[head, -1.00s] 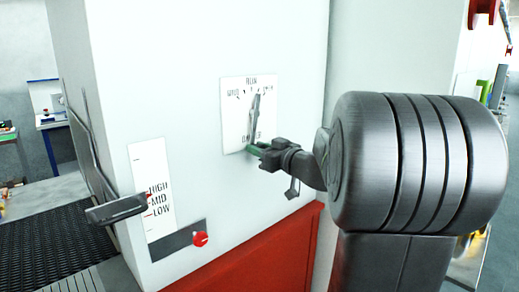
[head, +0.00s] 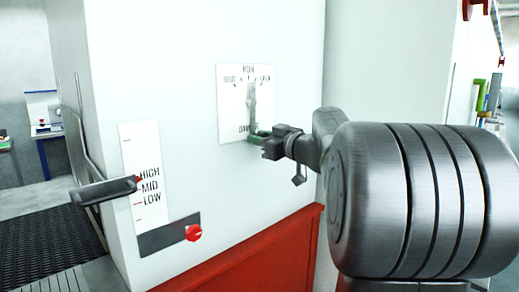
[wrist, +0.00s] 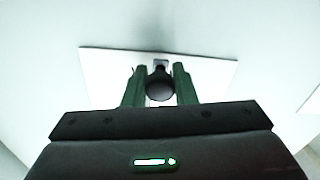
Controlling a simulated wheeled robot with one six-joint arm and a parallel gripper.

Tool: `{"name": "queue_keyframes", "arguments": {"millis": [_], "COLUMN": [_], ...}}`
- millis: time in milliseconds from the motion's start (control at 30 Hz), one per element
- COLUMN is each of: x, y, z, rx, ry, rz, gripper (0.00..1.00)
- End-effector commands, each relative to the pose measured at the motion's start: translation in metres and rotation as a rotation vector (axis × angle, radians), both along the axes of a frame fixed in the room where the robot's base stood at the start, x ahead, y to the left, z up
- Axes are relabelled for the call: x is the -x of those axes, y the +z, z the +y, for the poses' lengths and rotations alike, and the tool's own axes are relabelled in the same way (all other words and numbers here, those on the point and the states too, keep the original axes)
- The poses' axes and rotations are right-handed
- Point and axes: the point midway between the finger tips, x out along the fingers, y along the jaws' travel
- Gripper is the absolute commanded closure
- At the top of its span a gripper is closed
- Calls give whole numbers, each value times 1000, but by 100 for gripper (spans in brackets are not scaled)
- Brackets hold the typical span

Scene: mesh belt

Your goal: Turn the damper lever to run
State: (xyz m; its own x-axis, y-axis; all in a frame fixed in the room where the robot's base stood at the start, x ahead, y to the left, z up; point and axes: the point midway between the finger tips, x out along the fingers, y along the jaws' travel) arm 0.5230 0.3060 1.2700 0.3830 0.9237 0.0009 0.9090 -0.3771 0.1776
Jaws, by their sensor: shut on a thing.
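The damper lever (head: 252,100) is a grey bar on a white plate (head: 230,112) fixed to the white cabinet wall. The plate has RUN at the top, with marks to its left and right. The lever's upper end stands near upright, close below RUN. My gripper (head: 256,138) is at the lever's lower end, in front of the plate's bottom edge. In the wrist view, its green fingers (wrist: 159,84) stand on both sides of the lever's dark round knob (wrist: 160,90) and hold it. The fingers partly hide the lower lettering.
Left of the plate is a HIGH, MID, LOW scale (head: 148,205) with a dark handle (head: 104,191) sticking out. A red knob (head: 193,233) sits below it. A red base (head: 262,250) runs along the cabinet's foot. The wall around the plate is clear.

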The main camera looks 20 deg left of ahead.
Motion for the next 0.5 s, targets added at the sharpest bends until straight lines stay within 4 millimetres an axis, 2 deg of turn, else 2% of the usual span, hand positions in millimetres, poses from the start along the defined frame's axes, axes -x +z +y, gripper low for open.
{"name": "queue_keyframes", "arguments": {"millis": [367,400,500], "x": [-1,-1,0], "y": [0,0,0], "z": [-1,-1,0], "rx": [4,4,4], "ry": [0,0,0], "rz": [-6,-6,-6], "gripper": [100,71,54]}}
